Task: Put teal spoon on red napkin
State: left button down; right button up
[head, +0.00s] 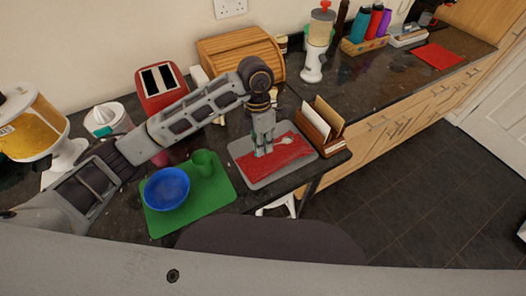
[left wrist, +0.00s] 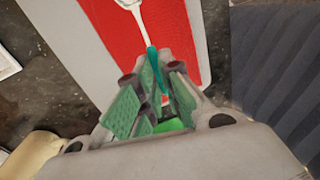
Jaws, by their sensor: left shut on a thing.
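The red napkin (head: 268,169) lies on a grey mat (head: 252,182) near the counter's front edge. In the left wrist view the red napkin (left wrist: 183,35) fills the area beyond my fingers. The teal spoon (head: 287,140) shows its pale bowl over the napkin in the head view. In the left wrist view the teal spoon (left wrist: 153,62) has its teal handle between my fingers, with the bowl pointing away. My left gripper (head: 263,150) is shut on the handle, low over the napkin; I cannot tell whether the spoon touches the cloth. My right gripper is not in view.
A wooden letter holder (head: 318,128) stands close on the right. A red toaster (head: 160,88) and bread box (head: 240,50) stand behind.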

aim_at(264, 160)
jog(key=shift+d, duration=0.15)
pick_arm(q)
jog(key=shift+f, duration=0.7)
notch_tip(264, 160, down, 2)
jog(key=shift+f, duration=0.3)
jog(key=c, duration=1.6)
grip_release()
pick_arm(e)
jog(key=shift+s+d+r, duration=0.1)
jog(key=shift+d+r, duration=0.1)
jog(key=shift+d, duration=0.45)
pick_arm(q)
jog(key=shift+r, duration=0.1)
